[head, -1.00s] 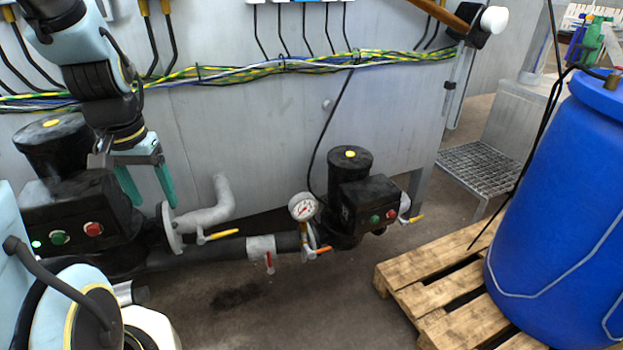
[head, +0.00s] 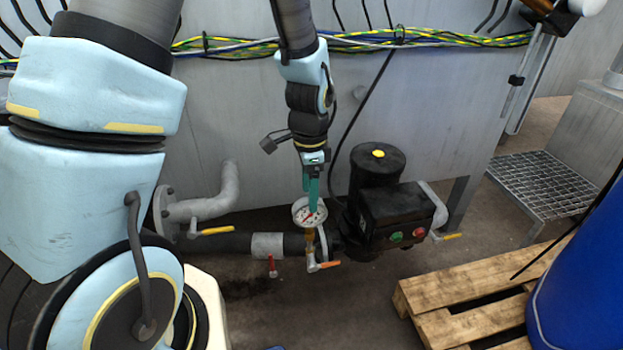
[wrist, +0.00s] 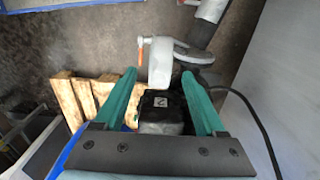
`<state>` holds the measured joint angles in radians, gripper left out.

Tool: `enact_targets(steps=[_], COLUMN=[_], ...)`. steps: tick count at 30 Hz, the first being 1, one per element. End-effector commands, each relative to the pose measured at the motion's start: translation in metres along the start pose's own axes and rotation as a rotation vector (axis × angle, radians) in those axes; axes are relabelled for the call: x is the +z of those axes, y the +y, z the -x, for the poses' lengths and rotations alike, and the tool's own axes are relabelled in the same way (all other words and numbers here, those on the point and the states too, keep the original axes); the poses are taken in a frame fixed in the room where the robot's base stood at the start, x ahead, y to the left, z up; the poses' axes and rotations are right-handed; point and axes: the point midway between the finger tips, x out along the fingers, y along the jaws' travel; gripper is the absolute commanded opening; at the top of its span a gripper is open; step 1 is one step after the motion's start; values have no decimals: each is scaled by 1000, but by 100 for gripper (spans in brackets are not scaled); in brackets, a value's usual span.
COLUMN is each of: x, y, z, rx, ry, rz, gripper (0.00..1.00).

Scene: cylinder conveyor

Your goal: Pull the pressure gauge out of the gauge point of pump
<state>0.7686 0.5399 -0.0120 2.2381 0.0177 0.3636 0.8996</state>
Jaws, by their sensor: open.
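The pressure gauge (head: 303,222) has a round white dial and stands on the gauge point (head: 311,248), a brass and pale fitting at the pump's left side. An orange valve handle (head: 326,265) sticks out below it. The pump (head: 376,192) is black with a yellow cap dot. My gripper (head: 313,203) points down at the gauge; its teal fingers overlap the dial's upper part in the head view. In the wrist view my gripper (wrist: 165,92) has its fingers spread apart. A pale rounded part beside the orange handle (wrist: 141,49) shows ahead of them; whether it is the gauge is unclear.
A pipe with a red valve handle (head: 273,267) runs left from the pump. A bent grey pipe (head: 212,200) with a yellow handle stands left. Cables (head: 400,40) cross the wall above. A wooden pallet (head: 470,300) and blue barrel (head: 583,270) stand at right.

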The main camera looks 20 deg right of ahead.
Motion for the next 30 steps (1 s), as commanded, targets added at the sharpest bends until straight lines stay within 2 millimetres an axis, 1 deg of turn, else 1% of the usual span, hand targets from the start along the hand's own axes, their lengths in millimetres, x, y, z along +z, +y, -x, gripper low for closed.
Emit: enact_targets(steps=[1,6,12,17,25,30], x=[1,1,0,1,0,0], y=[1,1,1,1,0,0], z=[-11,-41,-64,-71,-72,-72], rx=[4,4,2,1,0,0], ry=[-4,-3,-1,-1,0,0], rz=[1,1,2,2,2,2], gripper=[72,72,72,72,72,53])
